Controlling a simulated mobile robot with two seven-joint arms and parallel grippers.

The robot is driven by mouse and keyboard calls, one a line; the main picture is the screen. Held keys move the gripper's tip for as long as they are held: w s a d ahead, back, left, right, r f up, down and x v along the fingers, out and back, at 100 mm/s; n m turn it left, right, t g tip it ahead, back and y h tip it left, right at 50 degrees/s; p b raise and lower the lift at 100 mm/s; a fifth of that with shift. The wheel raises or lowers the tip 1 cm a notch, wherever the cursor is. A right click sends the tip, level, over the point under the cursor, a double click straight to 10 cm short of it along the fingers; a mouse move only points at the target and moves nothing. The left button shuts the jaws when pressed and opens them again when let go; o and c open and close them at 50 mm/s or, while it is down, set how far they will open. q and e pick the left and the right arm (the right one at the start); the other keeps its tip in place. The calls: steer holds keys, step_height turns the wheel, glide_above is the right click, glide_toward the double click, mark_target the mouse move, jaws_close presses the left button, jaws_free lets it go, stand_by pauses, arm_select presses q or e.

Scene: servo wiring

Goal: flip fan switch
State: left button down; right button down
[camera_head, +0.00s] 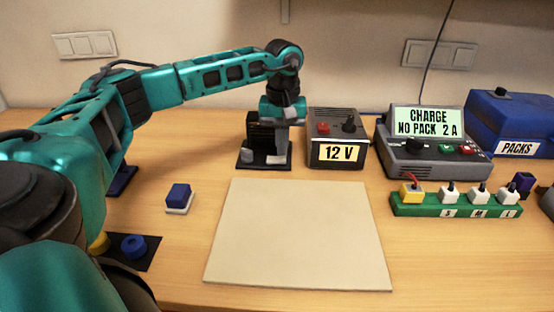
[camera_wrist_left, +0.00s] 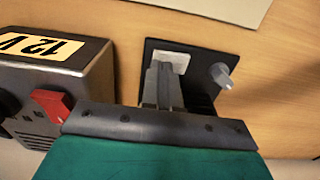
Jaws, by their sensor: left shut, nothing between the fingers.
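A black plate (camera_head: 260,165) beside the 12 V box carries a dark upright block (camera_head: 260,134), a grey knob or lever (camera_head: 247,156) and a pale block. I cannot tell for sure which part is the fan switch. In the left wrist view the plate (camera_wrist_left: 200,52) shows the pale block (camera_wrist_left: 176,60) and the grey lever (camera_wrist_left: 221,75), which sticks out at a tilt. My left gripper (camera_head: 281,148) points down over the plate, shut and empty. Its fingertips (camera_wrist_left: 163,68) are at the pale block; whether they touch is unclear. My right gripper is not in view.
The 12 V box (camera_head: 338,134) with a red switch stands close right of the gripper. Behind right are a charger (camera_head: 435,145), a green strip (camera_head: 455,205) and a blue packs box (camera_head: 512,120). A bare beige mat (camera_head: 300,235) lies in front. A blue block (camera_head: 178,195) sits left.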

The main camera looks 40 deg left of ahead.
arm_select(q)
steer(key=shift+f+b, duration=0.35)
steer(key=shift+f, duration=0.4)
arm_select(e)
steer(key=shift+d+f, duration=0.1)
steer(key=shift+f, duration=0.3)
arm_select(q)
steer(key=shift+r+p, duration=0.7)
steer(key=shift+r, duration=0.35)
steer(key=shift+r+p, duration=0.4)
steer(key=shift+p, duration=0.2)
steer(key=shift+r+p, duration=0.55)
steer(key=shift+r, duration=0.05)
steer(key=shift+r+p, duration=0.6)
steer(key=shift+r, duration=0.1)
steer(key=shift+r+p, duration=0.75)
steer(key=shift+r, duration=0.05)
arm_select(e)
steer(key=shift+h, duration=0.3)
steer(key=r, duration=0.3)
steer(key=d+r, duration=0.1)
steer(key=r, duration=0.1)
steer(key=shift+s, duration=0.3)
